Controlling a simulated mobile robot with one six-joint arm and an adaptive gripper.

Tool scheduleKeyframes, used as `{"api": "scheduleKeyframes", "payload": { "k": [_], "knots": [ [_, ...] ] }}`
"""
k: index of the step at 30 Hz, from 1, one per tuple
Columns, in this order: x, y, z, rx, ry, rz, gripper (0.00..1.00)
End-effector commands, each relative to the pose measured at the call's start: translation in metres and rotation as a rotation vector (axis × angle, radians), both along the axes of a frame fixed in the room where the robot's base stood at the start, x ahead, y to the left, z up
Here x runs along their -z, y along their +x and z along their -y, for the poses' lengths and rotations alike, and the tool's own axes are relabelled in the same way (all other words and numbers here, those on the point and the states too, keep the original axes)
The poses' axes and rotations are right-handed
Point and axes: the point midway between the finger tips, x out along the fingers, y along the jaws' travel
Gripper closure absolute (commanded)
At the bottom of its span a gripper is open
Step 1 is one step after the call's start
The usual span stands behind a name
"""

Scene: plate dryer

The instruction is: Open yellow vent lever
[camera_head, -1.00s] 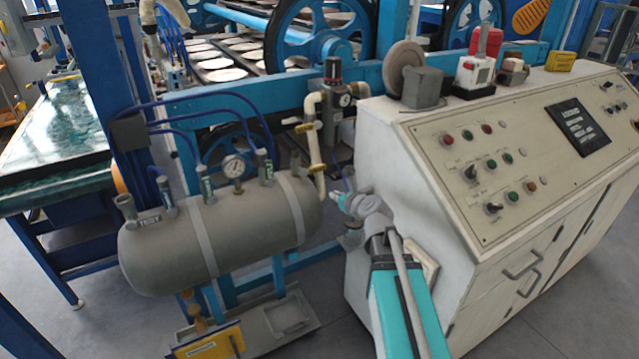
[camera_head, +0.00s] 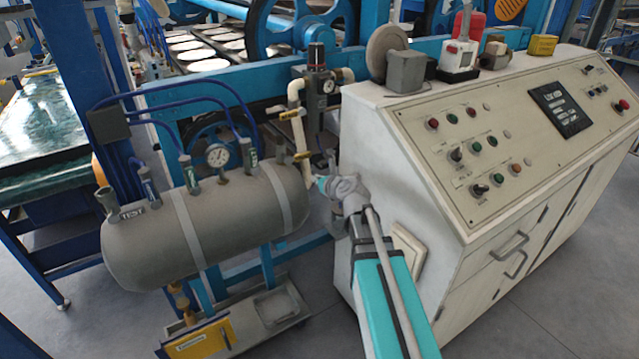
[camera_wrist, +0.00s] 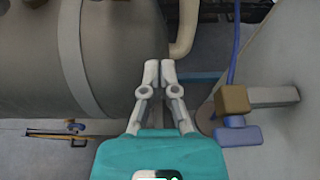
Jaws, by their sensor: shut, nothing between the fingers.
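I cannot tell which one is the vent lever. My gripper (camera_head: 319,184) is beside the tank's right end, below and right of the lower lever. In the wrist view my gripper (camera_wrist: 158,66) is shut and empty, its fingertips together in front of the tank. Neither yellow lever can be made out clearly in the wrist view.
The grey tank (camera_head: 207,225) carries a gauge and several valves. The white control cabinet (camera_head: 365,150) stands close on the right of my arm. A brass valve with a blue handle (camera_wrist: 238,135) is right of my fingers. A yellow sign (camera_head: 200,338) stands below the tank.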

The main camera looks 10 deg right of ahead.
Motion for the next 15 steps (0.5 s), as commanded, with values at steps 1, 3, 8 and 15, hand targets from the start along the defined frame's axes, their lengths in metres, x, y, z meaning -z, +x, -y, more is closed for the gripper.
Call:
{"api": "scheduleKeyframes", "payload": {
  "k": [1,3,8,15],
  "knots": [
    [0.005,0.010,-0.002,-0.001,0.000,0.000,1.00],
    [0.009,0.020,-0.005,-0.001,-0.001,0.000,1.00],
    [0.016,0.040,-0.012,-0.002,0.000,0.000,1.00],
    [0.015,0.057,-0.018,0.000,-0.001,0.000,1.00]
  ]
}}
